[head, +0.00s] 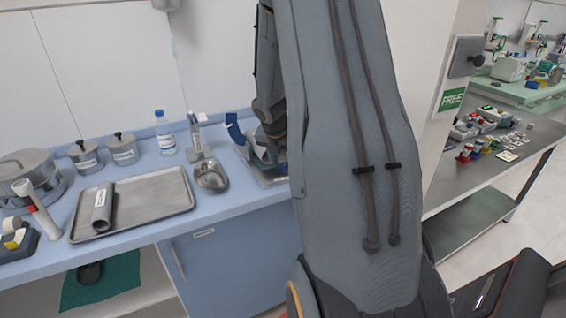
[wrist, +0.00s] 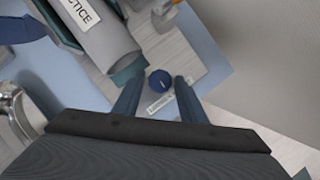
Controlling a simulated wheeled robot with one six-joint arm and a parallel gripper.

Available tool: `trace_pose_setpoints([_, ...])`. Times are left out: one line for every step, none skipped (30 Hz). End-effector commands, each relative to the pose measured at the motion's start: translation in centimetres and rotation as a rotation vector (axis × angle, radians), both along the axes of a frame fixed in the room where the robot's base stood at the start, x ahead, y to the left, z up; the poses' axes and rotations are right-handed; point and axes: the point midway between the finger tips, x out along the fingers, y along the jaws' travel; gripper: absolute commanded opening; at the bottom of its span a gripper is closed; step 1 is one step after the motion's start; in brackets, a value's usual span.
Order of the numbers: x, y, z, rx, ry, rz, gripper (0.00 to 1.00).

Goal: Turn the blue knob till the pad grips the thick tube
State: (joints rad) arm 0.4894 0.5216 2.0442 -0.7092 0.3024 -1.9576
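The blue knob (wrist: 159,82) shows in the wrist view, above a small white label. My gripper (wrist: 159,80) is open, one dark finger on each side of the knob. Narrow gaps seem to show on both sides, but I cannot tell whether a finger touches it. In the head view my arm hides the knob and most of the fixture.
A metal tray (head: 150,207) with a grey roll (head: 102,208) lies on the blue counter (head: 225,165). A wall rises close behind the counter.

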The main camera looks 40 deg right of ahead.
Motion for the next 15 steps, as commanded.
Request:
trace_pose_setpoints([-0.02,0.01,0.01,0.0,0.0,0.0,0.29])
trace_pose_setpoints([-0.01,0.01,0.01,0.0,0.0,0.0,0.23])
trace_pose_setpoints([-0.01,0.01,0.01,0.0,0.0,0.0,0.17])
trace_pose_setpoints([-0.01,0.01,0.01,0.0,0.0,0.0,0.12])
trace_pose_setpoints([-0.01,0.01,0.01,0.0,0.0,0.0,0.07])
trace_pose_setpoints([-0.01,0.01,0.01,0.0,0.0,0.0,0.07])
trace_pose_setpoints([-0.01,0.01,0.01,0.0,0.0,0.0,0.07])
trace_pose_setpoints([0.0,0.02,0.01,0.0,0.0,-0.001,0.07])
trace_pose_setpoints([0.01,0.02,0.01,0.0,0.0,-0.003,0.07])
trace_pose_setpoints([0.01,0.02,0.01,0.0,0.0,-0.006,0.07])
trace_pose_setpoints([0.02,0.03,-0.01,0.0,-0.001,-0.009,0.07])
trace_pose_setpoints([0.03,0.04,-0.01,0.0,0.0,-0.017,0.07])
trace_pose_setpoints([0.04,0.04,-0.02,0.0,0.0,-0.023,0.07])
trace_pose_setpoints([0.04,0.05,-0.02,0.0,0.0,-0.031,0.07])
trace_pose_setpoints([0.04,0.05,-0.04,0.0,0.0,-0.046,0.07])
